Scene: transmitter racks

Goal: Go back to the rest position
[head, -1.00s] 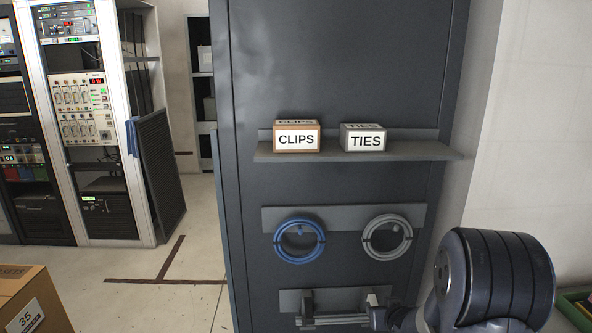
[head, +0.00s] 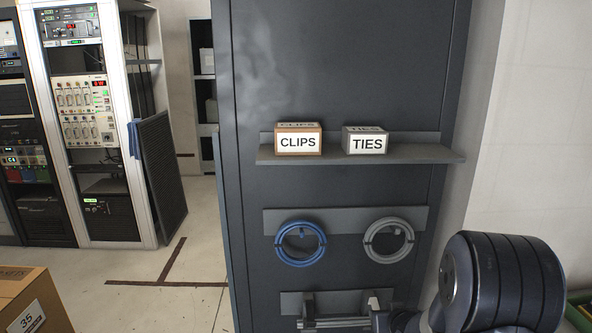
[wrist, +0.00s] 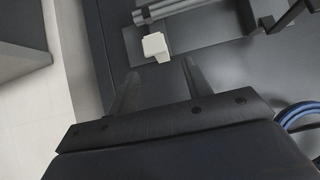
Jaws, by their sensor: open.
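My gripper (wrist: 159,80) is open, its two dark fingers apart with nothing between them in the wrist view. Beyond the fingertips is a pale block (wrist: 156,46) at the end of grey rods (wrist: 165,9); a gap seems to separate it from the fingers. In the head view the rods (head: 336,322) lie at a low bracket on the dark cabinet. My arm is at the lower right there, and the gripper itself is mostly hidden or cut off by the bottom edge.
A dark cabinet (head: 340,70) carries a shelf (head: 400,154) with a CLIPS box (head: 299,142) and a TIES box (head: 367,144). Below hang a blue coil (head: 281,250) and a grey coil (head: 370,248). A cardboard box (head: 22,300) is at lower left. Floor between is clear.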

